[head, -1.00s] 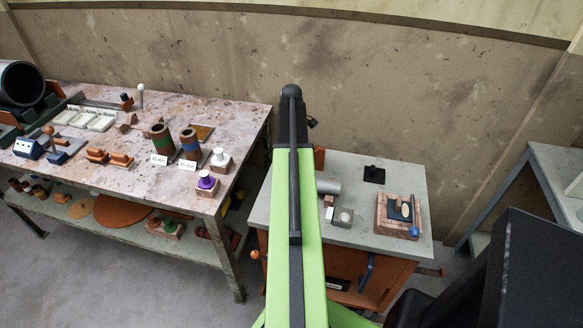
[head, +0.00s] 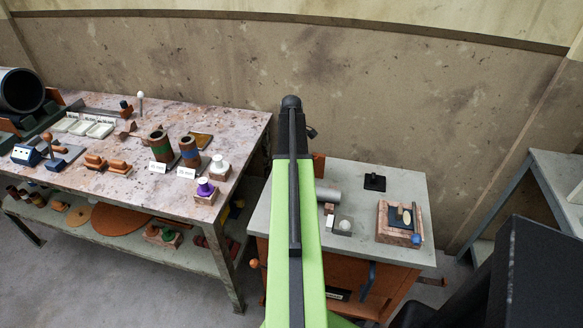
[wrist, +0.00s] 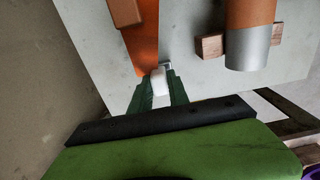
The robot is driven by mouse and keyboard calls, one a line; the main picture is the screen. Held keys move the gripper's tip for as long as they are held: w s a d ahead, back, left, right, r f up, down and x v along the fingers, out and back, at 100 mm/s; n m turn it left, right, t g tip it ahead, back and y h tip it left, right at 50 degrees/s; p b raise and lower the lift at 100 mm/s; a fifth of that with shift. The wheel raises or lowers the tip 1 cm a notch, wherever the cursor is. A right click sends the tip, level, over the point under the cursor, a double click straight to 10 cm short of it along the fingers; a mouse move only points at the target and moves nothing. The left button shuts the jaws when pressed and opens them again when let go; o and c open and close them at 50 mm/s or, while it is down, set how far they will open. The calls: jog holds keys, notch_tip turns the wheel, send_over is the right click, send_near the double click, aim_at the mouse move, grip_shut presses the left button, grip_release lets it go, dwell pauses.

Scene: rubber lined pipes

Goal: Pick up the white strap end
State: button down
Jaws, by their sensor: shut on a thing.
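In the wrist view, the white strap end (wrist: 160,82) sits at the end of an orange strap (wrist: 142,45) that runs up out of the picture. My gripper (wrist: 158,86) has its green fingers on both sides of the white strap end and is shut on it. A small grey part lies just beyond the fingertips. Behind it is the pale grey bench top (wrist: 205,85). In the head view, my green arm hides my gripper and the strap end.
An orange and silver pipe (wrist: 248,40) rests on wooden blocks to the right in the wrist view. In the head view, the grey bench (head: 385,250) carries a black stand (head: 375,182) and a wooden tray (head: 383,225). A cluttered table (head: 110,185) stands to the left.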

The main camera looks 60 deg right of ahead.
jog(key=shift+r, duration=0.1)
jog(key=r+p, duration=0.3)
jog(key=s+r+p, duration=0.1)
jog(key=r+p, duration=0.1)
jog(key=shift+a+r, duration=0.15)
jog(key=s+a+r+p, duration=0.2)
jog(key=s+r+p, duration=0.3)
jog(key=s, duration=0.5)
jog(key=shift+s+a+r+p, duration=0.2)
jog(key=shift+r+p, duration=0.05)
jog(key=shift+p, duration=0.25)
